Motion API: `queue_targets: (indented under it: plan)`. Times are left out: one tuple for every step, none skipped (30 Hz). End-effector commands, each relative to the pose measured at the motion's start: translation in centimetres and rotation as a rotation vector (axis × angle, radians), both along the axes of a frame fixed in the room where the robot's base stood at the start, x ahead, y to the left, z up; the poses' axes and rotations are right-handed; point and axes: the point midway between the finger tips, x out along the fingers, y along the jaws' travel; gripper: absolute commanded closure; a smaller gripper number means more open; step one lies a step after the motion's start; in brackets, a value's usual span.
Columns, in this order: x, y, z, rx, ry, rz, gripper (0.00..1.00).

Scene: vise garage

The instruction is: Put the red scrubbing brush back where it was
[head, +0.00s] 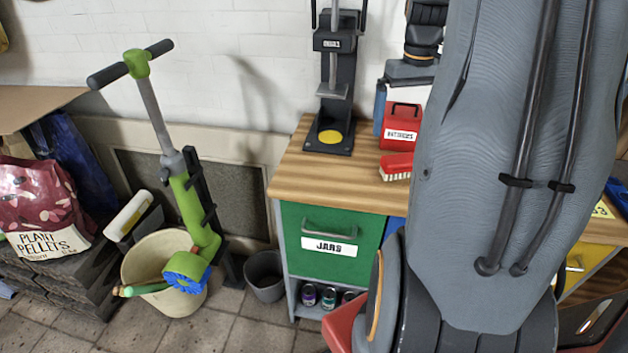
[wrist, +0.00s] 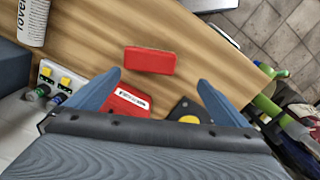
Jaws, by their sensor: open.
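The red scrubbing brush (head: 396,168) lies on the wooden worktop (head: 300,165), near its front edge and in front of a red labelled box. Its pale bristles face down, and my arm hides its right part. In the wrist view the brush (wrist: 149,60) shows from above as a red block, lying flat on the wood. My gripper (wrist: 159,77) is open and empty, with its two blue-grey fingers spread wide. In that picture the brush appears just beyond the fingertips, between them and towards the left one. I see no contact.
The red labelled box (head: 401,137) and a black press (head: 333,120) with a yellow disc stand behind the brush. In the wrist view a white cylinder (wrist: 33,20) and a socket strip (wrist: 58,83) are at left. Bare wood lies around the brush.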

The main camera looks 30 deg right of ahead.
Motion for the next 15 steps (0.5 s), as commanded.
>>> queue_targets:
  plan:
    - [0.6,2.1,-0.3,-0.002,-0.003,0.022,0.0]
    - [0.9,3.4,-0.5,-0.004,-0.006,0.033,0.0]
    - [1.3,5.4,-0.8,-0.007,-0.011,0.049,0.0]
    - [1.5,7.0,-1.1,-0.009,-0.014,0.062,0.0]
    - [1.7,8.5,-1.4,-0.011,-0.018,0.075,0.0]
    - [1.8,10.7,-1.8,-0.013,-0.025,0.092,0.0]
    - [1.8,12.2,-2.1,-0.014,-0.029,0.105,0.0]
    - [1.8,13.8,-2.3,-0.017,-0.034,0.117,0.0]
    - [1.6,15.8,-2.8,-0.018,-0.04,0.134,0.0]
    - [1.4,17.3,-3.0,-0.019,-0.045,0.146,0.0]
    - [1.2,18.7,-3.3,-0.02,-0.05,0.158,0.0]
    - [0.7,20.6,-3.7,-0.02,-0.056,0.175,0.0]
    - [0.4,22.0,-3.9,-0.021,-0.061,0.187,0.0]
    - [-0.1,23.3,-4.2,-0.02,-0.067,0.199,0.0]
    - [-0.7,25.0,-4.6,-0.02,-0.073,0.214,0.0]
